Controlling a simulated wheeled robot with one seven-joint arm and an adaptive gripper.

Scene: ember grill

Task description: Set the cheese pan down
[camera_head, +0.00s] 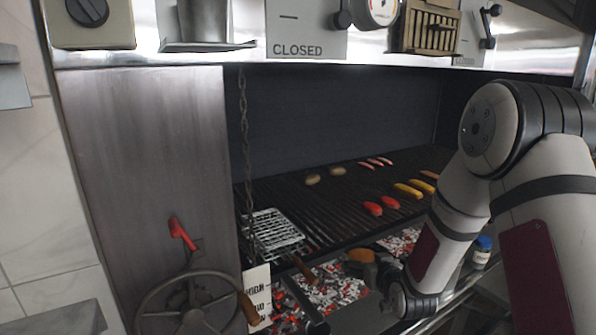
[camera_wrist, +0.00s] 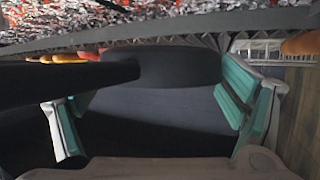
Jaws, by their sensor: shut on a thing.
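My gripper (camera_wrist: 160,110) shows in the wrist view with its two teal-padded fingers apart, shut on the dark pan. The dark round pan (camera_wrist: 180,66) lies across the top of the space between the fingers, and its thick dark handle runs off to the left, covering part of the left finger. In the head view, the end of my arm is low at right of centre, in front of the grill. An orange-brown piece (camera_head: 361,256) shows at its tip, over the embers; I cannot tell whether it is cheese in the pan. The exact grip contact is hidden.
The grill grate (camera_head: 330,200) carries sausages, red and yellow pieces and two round pieces. A wire basket (camera_head: 272,232) with a wooden handle lies at its front left. Glowing embers (camera_head: 335,287) lie below. A handwheel (camera_head: 188,308) stands left; a blue-lidded jar (camera_head: 482,252) stands right.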

